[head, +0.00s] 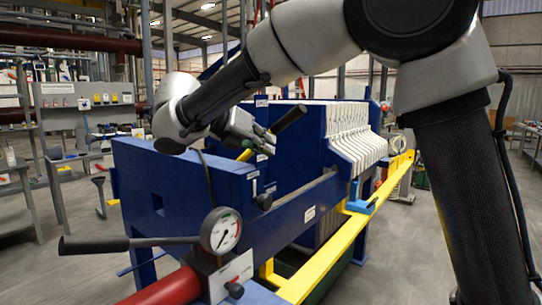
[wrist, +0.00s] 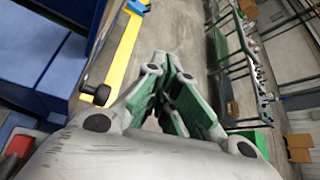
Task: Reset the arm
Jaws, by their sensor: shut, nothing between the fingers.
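My arm (head: 300,35) is grey and black and arches over the blue filter press (head: 180,185) in the head view. My gripper (head: 264,145) hangs above the press, left of the white filter plates. In the wrist view my gripper (wrist: 166,62) points away, its green-lined fingers drawn together at the tips, with nothing seen between them. A black-ended lever behind the gripper overlaps it in the head view; I cannot tell whether they touch.
A pressure gauge (head: 221,231), a long black-gripped handle (head: 95,244) and a red cylinder (head: 168,290) are at the front. White filter plates (head: 350,135) stand along a yellow rail (head: 335,255). A tool board (head: 85,100) is at left. Grey floor (head: 400,260) is open at right.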

